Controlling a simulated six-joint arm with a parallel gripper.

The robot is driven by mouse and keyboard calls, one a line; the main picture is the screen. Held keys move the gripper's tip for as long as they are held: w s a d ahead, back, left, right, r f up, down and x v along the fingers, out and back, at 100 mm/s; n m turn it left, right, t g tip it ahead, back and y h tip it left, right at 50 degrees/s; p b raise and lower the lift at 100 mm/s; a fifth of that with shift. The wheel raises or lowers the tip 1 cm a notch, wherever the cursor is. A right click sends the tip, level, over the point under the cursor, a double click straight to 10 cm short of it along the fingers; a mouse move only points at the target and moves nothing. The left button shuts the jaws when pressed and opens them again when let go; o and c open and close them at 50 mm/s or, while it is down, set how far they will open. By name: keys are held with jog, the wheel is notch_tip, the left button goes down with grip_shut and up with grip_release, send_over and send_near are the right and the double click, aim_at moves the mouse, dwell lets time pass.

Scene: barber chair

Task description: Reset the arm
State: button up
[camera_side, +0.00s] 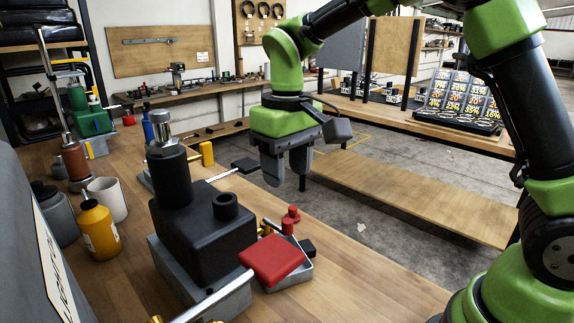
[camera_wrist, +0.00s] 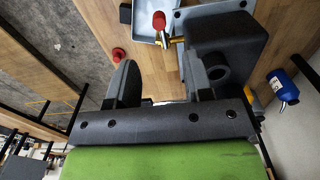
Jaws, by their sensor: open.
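My green arm reaches in from the right in the side view. My gripper (camera_side: 287,172) hangs fingers down past the bench's right edge, to the right of the black machine (camera_side: 205,235) and above its level. Its two grey fingers are apart with nothing between them. In the wrist view my gripper (camera_wrist: 160,82) also shows two spread, empty fingers, with wooden bench top beyond them. The black machine body (camera_wrist: 222,45) is beside the right finger in that view.
A red pad (camera_side: 272,260) lies over a small grey tray on the bench (camera_side: 375,285), near a red knob (camera_side: 290,220). A yellow bottle (camera_side: 98,230), a white mug (camera_side: 108,198) and a blue bottle (camera_side: 148,124) stand left.

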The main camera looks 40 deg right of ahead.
jog(key=s+d+r+m+t+y, duration=0.1)
jog(key=s+r+m+t, duration=0.1)
jog(key=s, duration=0.7)
jog(key=s+d+r+m+t+y, duration=0.1)
jog(key=s+r+t, duration=0.4)
jog(key=s, duration=0.4)
jog(key=shift+d+r+m, duration=0.4)
